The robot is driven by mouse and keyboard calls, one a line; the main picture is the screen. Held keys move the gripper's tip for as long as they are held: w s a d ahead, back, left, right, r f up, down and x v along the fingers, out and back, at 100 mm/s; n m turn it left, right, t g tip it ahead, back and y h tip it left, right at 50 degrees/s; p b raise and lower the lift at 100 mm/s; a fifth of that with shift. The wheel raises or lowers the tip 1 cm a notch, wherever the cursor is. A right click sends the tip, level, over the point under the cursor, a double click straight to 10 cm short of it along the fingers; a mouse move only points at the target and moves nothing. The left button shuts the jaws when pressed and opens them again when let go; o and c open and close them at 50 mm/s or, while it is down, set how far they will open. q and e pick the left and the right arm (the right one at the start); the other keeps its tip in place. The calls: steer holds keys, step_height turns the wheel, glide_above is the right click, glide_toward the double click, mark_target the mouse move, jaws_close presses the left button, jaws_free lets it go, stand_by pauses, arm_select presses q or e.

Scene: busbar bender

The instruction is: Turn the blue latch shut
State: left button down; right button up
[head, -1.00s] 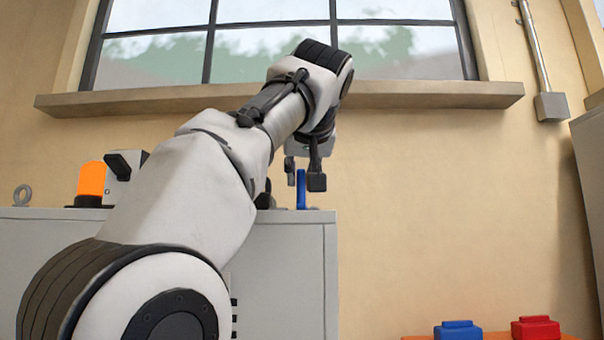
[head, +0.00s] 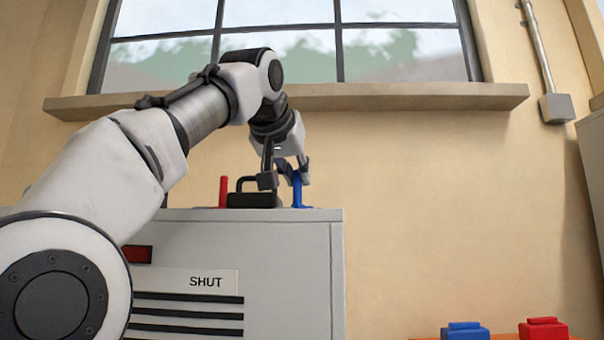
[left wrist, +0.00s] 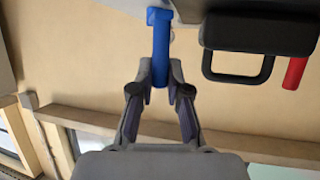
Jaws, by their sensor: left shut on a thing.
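The blue latch (head: 297,190) stands upright near the right end of the grey cabinet's top in the head view. My left gripper (head: 286,178) reaches down to it from above and partly covers it. In the left wrist view the blue latch (left wrist: 161,42) runs down between the two fingertips of my left gripper (left wrist: 161,82), which is shut on its free end. My right gripper is in neither view.
The grey cabinet (head: 280,265) carries a label reading SHUT (head: 205,281). A black handle (head: 252,198) and a red post (head: 223,190) stand left of the latch. A blue block (head: 465,331) and a red block (head: 543,328) sit lower right. A window sill (head: 420,96) runs behind.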

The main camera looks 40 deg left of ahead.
arm_select(q)
steer(key=shift+a+m+h, duration=0.55)
steer(key=shift+m+h, duration=0.35)
steer(key=shift+h, duration=0.3)
steer(key=shift+w+a+m+t+h+p, duration=0.15)
steer(key=shift+a+m+t+h+p, duration=0.25)
steer(key=shift+m+h, duration=0.55)
steer(key=m+h+p, duration=0.1)
steer(key=a+m+h+p, duration=0.1)
steer(key=h, duration=0.1)
steer(key=shift+w+m+g, duration=0.15)
steer(key=shift+m+g, duration=0.2)
steer(key=shift+g, duration=0.05)
steer(key=shift+a+m+h+p, duration=0.1)
steer(key=shift+m+h+p, duration=0.3)
steer(key=shift+h+p, duration=0.15)
steer(key=shift+w+f, duration=0.1)
steer(key=shift+f, duration=0.1)
